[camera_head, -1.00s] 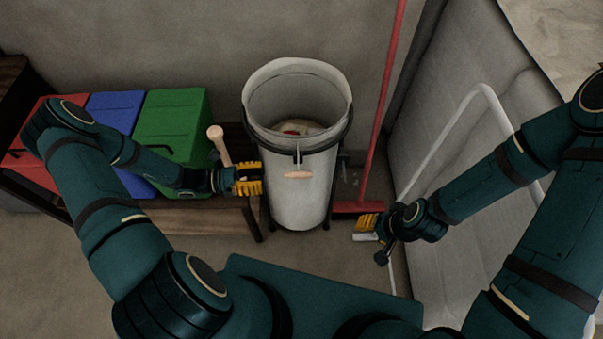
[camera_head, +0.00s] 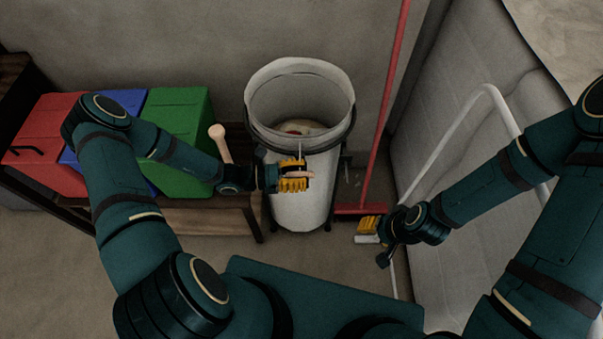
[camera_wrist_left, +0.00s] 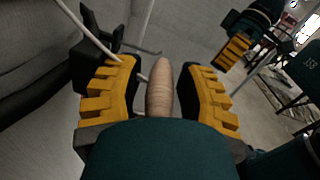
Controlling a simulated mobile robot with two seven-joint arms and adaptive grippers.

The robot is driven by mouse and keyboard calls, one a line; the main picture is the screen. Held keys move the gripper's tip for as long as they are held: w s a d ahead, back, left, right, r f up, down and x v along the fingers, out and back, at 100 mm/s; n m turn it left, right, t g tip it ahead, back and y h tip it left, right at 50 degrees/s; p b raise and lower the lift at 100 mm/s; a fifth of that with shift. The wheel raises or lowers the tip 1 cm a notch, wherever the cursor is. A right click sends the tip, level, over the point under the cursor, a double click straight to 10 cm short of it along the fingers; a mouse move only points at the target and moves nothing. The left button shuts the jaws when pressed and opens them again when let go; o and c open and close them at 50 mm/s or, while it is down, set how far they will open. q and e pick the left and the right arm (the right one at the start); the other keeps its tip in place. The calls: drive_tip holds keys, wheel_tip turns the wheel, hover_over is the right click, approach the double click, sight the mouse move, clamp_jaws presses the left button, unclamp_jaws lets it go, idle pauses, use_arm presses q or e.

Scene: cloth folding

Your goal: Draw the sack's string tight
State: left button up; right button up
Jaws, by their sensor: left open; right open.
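The white sack (camera_head: 300,92) stands upright and open in a dark ring-shaped holder, with some contents at its bottom. Its string carries a small wooden toggle (camera_head: 302,174) hanging at the sack's front. My left gripper (camera_head: 294,177) is at the front of the sack, around the toggle. In the left wrist view the tan toggle (camera_wrist_left: 160,88) stands between the two yellow fingers, with gaps on both sides, so the gripper is open. My right gripper (camera_head: 367,228) is open and empty, low to the right of the sack, apart from it.
Red (camera_head: 50,140), blue (camera_head: 70,160) and green (camera_head: 178,122) boxes sit on a wooden bench (camera_head: 205,221) at left. A wooden handle (camera_head: 219,143) stands beside them. A red broom (camera_head: 385,108) leans behind the sack. A white rail (camera_head: 447,137) is at right.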

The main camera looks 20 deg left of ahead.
use_arm(q)
clamp_jaws()
drive_tip(key=s+d+p, duration=0.4)
drive_tip(key=s+p, duration=0.1)
drive_tip(key=s, duration=0.9)
unclamp_jaws()
drive_tip(key=shift+a, duration=0.1)
drive_tip(key=v, duration=1.2)
